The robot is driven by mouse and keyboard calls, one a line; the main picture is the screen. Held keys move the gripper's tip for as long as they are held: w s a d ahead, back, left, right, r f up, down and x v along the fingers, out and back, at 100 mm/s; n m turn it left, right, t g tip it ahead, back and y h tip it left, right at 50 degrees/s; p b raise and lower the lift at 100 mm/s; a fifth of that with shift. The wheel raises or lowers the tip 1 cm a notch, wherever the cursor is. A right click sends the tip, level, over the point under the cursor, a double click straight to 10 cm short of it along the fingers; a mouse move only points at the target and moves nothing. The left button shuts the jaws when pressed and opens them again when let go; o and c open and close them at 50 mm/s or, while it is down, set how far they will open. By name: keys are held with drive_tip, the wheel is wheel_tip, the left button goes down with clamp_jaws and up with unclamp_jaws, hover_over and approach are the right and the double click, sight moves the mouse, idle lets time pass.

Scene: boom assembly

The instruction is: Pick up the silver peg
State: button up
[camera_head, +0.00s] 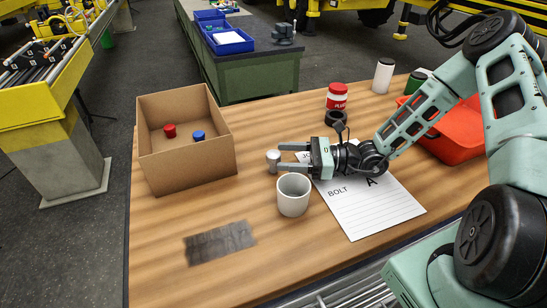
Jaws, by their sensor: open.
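The silver peg (273,161) is a short pale metal piece standing on the wooden table, just right of the cardboard box. My gripper (280,156) is open, reaching in from the right with its two fingers pointing left. The fingertips are at the peg's right side, and the peg appears at or between the tips. I cannot tell whether the fingers touch it.
A white cup (293,195) stands close below my gripper. The cardboard box (191,165) holds a red and a blue piece.

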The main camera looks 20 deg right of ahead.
drive_tip(key=p+x, duration=0.2)
drive_tip(key=x, duration=0.3)
drive_tip(key=shift+w+a, duration=0.15)
drive_tip(key=shift+a, duration=0.2)
drive_tip(key=shift+c, duration=0.3)
drive_tip(key=c, duration=1.2)
